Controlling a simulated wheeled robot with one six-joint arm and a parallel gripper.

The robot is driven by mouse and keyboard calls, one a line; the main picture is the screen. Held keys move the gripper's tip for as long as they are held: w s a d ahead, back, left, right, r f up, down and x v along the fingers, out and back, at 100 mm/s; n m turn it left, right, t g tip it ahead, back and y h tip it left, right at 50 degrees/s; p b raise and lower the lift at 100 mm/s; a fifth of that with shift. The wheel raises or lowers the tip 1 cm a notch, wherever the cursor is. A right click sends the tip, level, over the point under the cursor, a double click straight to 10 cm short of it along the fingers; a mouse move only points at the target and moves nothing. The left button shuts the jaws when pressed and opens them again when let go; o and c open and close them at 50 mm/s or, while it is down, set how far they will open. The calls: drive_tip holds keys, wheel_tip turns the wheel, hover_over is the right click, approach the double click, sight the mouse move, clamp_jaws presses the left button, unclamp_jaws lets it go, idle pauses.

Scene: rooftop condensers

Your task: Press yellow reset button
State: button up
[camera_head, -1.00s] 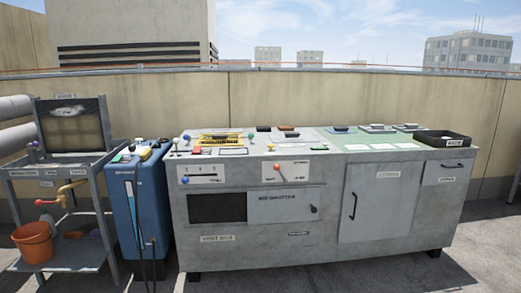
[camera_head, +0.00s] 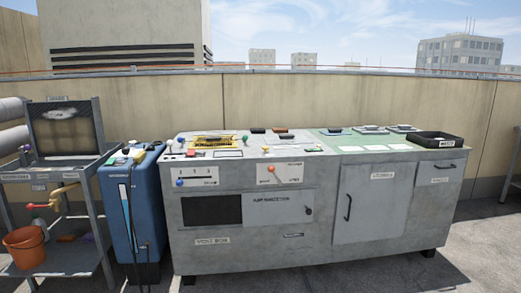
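A blue cabinet (camera_head: 146,205) stands left of the long grey console (camera_head: 325,215). On its top are small coloured controls, including a yellow one (camera_head: 138,155); it is too small to tell whether this is the reset button. The console's sloped top carries a yellow-marked panel (camera_head: 212,144) and several small coloured knobs. No label reading reset can be made out. My gripper is not in view.
A grey rack (camera_head: 95,150) with an orange bucket (camera_head: 24,246) stands at the far left. A black tray (camera_head: 436,141) sits at the console's right end. A beige parapet wall (camera_head: 300,100) runs behind. Some bare floor shows in front.

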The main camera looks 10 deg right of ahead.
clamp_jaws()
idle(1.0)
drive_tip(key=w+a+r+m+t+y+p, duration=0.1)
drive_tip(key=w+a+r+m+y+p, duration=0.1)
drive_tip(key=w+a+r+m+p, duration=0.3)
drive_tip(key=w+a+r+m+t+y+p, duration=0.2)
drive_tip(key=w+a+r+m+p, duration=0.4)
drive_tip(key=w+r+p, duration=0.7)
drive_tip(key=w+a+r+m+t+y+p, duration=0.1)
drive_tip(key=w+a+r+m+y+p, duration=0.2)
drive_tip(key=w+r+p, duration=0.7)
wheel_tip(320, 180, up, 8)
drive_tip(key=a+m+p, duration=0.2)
drive_tip(key=p, duration=0.7)
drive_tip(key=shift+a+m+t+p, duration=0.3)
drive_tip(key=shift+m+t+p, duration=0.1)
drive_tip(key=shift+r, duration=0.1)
